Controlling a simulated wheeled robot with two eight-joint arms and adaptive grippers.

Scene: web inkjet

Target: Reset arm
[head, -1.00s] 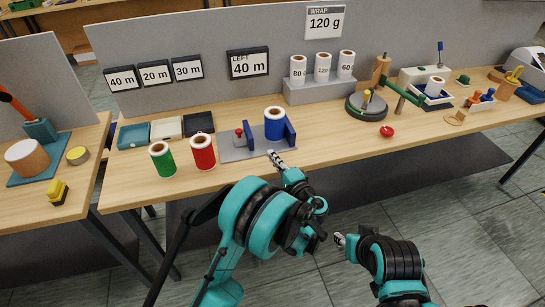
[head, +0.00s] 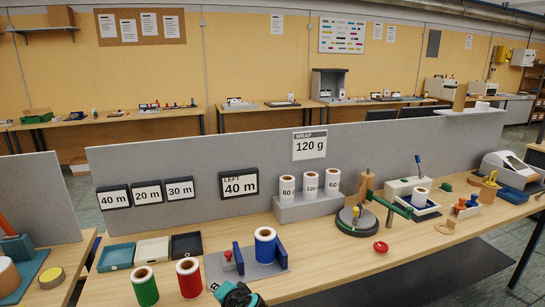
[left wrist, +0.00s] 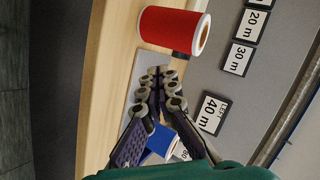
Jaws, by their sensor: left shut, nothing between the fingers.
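My left gripper (head: 214,287) shows at the bottom edge of the head view, near the front of the bench, just right of the red roll (head: 189,278). In the left wrist view its fingers (left wrist: 158,73) are together with nothing between them. The red roll (left wrist: 172,30) lies beyond the fingertips there, and the blue roll (left wrist: 160,142) is partly hidden behind the fingers. In the head view the blue roll (head: 265,246) stands on a grey fixture (head: 226,268) between blue plates. A green roll (head: 145,287) stands left of the red one. My right gripper is not in view.
The wooden bench (head: 340,261) has clear room right of the blue roll. Teal, cream and black trays (head: 187,245) sit behind the rolls. White rolls (head: 311,186) stand on a grey step at the back. A round dark stand (head: 357,224) and a red knob (head: 381,247) are farther right.

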